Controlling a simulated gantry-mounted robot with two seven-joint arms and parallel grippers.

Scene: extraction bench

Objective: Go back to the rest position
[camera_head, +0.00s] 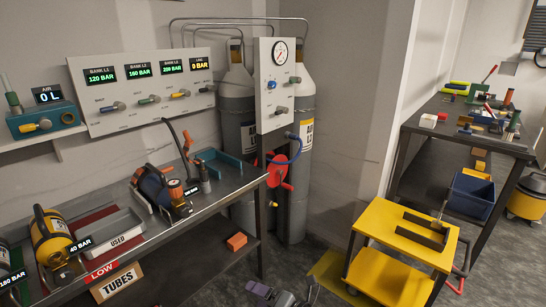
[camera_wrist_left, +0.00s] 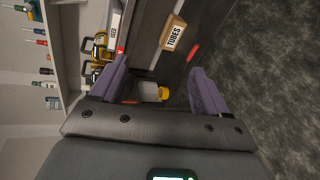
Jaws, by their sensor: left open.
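My left gripper (camera_head: 284,296) shows at the bottom edge of the head view, in front of the bench and low over the floor. Its purple fingers are partly cut off by the frame. In the left wrist view its two purple fingers (camera_wrist_left: 158,68) stand wide apart with nothing gripped between them. A white item with a yellow cap shows beyond the fingers, apart from them. My right gripper is in neither view.
The metal bench (camera_head: 225,190) holds yellow and blue cylinders and trays. A TUBES box (camera_head: 117,283) sits below its front edge. A yellow cart (camera_head: 405,238) stands at the right, with a dark workbench (camera_head: 465,122) behind.

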